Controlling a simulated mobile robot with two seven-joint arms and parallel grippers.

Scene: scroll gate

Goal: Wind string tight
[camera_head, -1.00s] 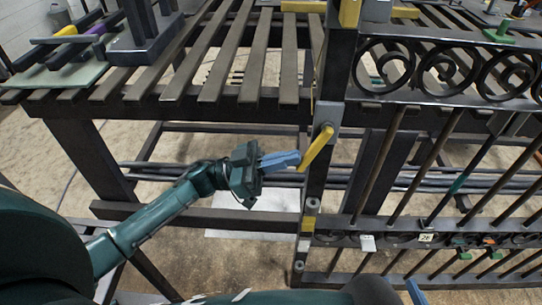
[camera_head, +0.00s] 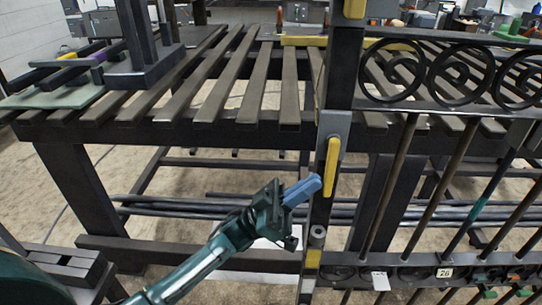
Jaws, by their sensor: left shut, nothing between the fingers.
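A yellow handle (camera_head: 331,166) sits on a grey plate (camera_head: 334,122) on the dark gate post. It stands nearly upright. My left gripper (camera_head: 315,184), with blue fingers, is shut and empty. I cannot make out a string. My right gripper is not in view.
The scroll gate (camera_head: 450,75) with its slanted bars fills the right side. A slatted bench (camera_head: 205,98) is behind and left of the post. A dark fixture (camera_head: 140,72) stands on the bench's left end. The floor shows under the bench.

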